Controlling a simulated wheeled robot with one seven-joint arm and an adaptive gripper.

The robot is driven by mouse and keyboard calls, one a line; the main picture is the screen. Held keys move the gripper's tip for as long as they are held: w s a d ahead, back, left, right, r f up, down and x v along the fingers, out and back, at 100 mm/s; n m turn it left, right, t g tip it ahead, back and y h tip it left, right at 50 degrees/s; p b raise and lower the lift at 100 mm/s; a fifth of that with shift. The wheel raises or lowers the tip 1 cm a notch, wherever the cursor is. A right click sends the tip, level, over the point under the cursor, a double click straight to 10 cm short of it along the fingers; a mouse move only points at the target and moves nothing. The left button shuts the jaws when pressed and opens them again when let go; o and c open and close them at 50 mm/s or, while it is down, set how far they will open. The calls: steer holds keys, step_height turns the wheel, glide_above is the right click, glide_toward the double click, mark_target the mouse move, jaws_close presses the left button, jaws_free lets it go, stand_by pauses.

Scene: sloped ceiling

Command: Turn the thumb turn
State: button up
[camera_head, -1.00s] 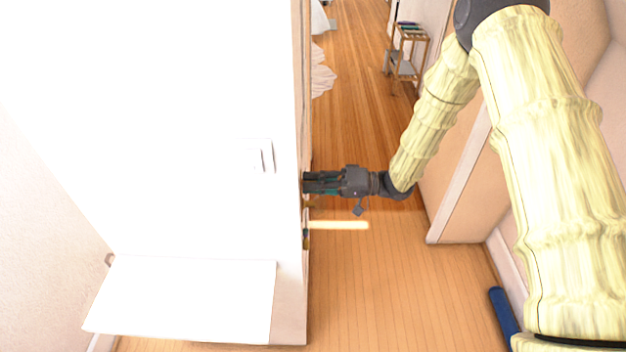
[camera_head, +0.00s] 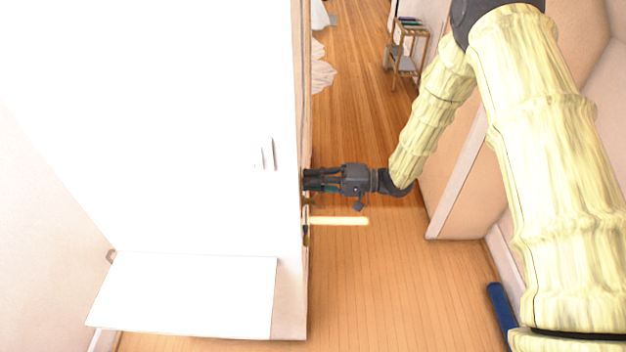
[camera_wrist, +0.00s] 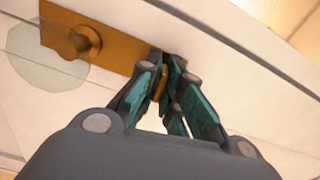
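In the wrist view, a brass plate (camera_wrist: 115,42) is mounted on a pale door surface, with a round brass knob (camera_wrist: 72,43) at its left. My gripper (camera_wrist: 166,78) has its dark and teal fingers drawn together at the plate's right end. A small brass piece, apparently the thumb turn (camera_wrist: 161,88), shows between the fingertips, mostly hidden by them. In the head view, my gripper (camera_head: 308,180) reaches left against the side of the white door (camera_head: 301,100). The thumb turn cannot be made out there.
A bright pale bar (camera_head: 338,221) shows just below my gripper; I cannot tell what it is. A small wooden shelf stand (camera_head: 408,55) is farther back. A blue roll-like object (camera_head: 502,315) lies at lower right. Wooden floor (camera_head: 390,280) lies open to the right of the door.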

steer(key=o, duration=0.3)
steer(key=d, duration=1.2)
steer(key=shift+f, duration=0.1)
stand_by(0.3)
